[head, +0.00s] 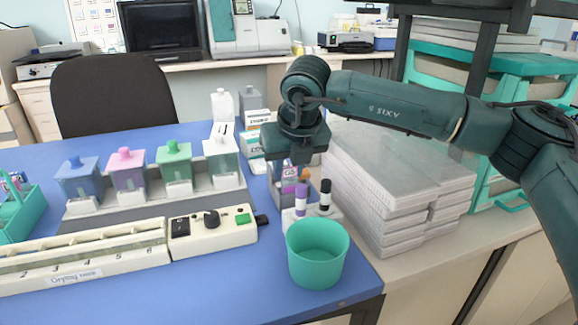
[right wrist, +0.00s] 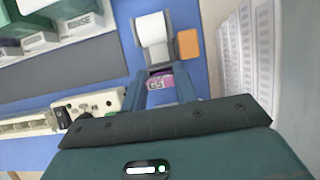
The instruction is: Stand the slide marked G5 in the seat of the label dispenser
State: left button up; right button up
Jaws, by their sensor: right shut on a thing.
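My right gripper (head: 297,170) is low over the back right of the blue table. In the right wrist view its fingers (right wrist: 165,90) are shut on the slide marked G5 (right wrist: 157,82), whose pink label end faces the camera. Just beyond the fingertips in the right wrist view is a dark device with a white roll (right wrist: 153,32), which looks like the label dispenser. Its seat is not clearly visible, and I cannot tell whether the slide touches it. My left gripper is not in view.
An orange block (right wrist: 189,43) sits beside the dispenser. Stacked white trays (head: 385,205) are at right; staining jars (head: 174,165) and a drying rack (head: 80,258) at left.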

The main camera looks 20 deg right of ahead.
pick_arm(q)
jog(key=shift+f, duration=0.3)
pick_arm(e)
jog(key=shift+f, duration=0.2)
jog(key=o, duration=1)
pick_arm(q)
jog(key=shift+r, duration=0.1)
pick_arm(e)
jog(key=shift+o, duration=0.2)
jog(key=v, duration=0.3)
jog(key=shift+w, duration=0.1)
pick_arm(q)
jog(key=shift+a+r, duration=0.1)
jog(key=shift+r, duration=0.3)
pick_arm(e)
jog(key=v, duration=1)
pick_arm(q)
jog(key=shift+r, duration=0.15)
